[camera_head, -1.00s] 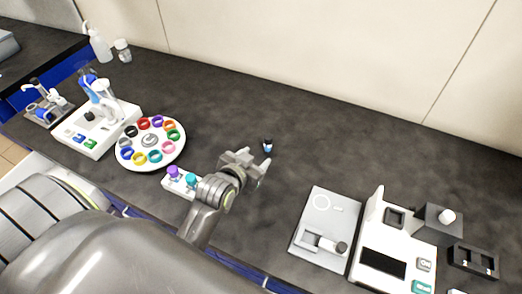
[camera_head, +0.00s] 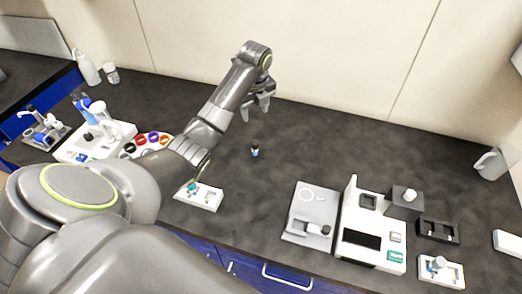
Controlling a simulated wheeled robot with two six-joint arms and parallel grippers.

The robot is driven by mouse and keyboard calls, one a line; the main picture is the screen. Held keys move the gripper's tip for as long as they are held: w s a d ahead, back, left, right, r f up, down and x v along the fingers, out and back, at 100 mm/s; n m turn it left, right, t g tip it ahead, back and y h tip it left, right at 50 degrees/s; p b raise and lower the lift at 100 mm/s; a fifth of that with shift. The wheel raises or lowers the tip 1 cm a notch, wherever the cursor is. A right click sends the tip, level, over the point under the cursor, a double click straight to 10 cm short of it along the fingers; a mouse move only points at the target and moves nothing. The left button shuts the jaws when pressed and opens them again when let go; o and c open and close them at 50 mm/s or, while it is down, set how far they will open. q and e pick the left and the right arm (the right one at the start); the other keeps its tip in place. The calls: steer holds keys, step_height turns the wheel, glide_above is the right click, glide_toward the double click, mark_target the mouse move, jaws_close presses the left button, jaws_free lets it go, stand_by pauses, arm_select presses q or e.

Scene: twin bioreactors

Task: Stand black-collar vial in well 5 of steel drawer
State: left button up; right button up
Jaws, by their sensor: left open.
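A small vial (camera_head: 255,150) with a black top and a light blue lower part stands upright on the dark counter. I take it for the black-collar vial, though it is too small to make out its collar. My left gripper (camera_head: 257,113) is open and empty, with its fingers pointing down. It shows above and behind the vial in the picture, apart from it. No numbered wells show clearly, and I cannot pick out the steel drawer. My right gripper is not in view.
My left arm partly hides the round rack of coloured rings (camera_head: 152,139). A grey plate device (camera_head: 301,230) and a white instrument (camera_head: 345,248) stand to the right. The counter around the vial is clear.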

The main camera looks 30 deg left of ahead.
arm_select(q)
step_height(320, 180, up, 2)
steer(key=m, duration=0.1)
steer(key=b, duration=0.4)
glide_above(255, 142)
steer(key=shift+g, duration=0.3)
steer(key=f, duration=1.1)
steer(key=shift+s+a+f, duration=0.1)
steer(key=shift+s+f, duration=0.1)
steer(key=shift+s, duration=0.15)
steer(key=f, duration=0.3)
steer(key=f+p, duration=0.1)
steer(key=shift+w+d+f, duration=0.2)
steer(key=shift+d+f, duration=0.05)
steer(key=shift+f, duration=0.15)
steer(key=shift+a+f, duration=0.1)
steer(key=shift+f, duration=0.5)
steer(key=shift+c, duration=0.2)
jaws_close()
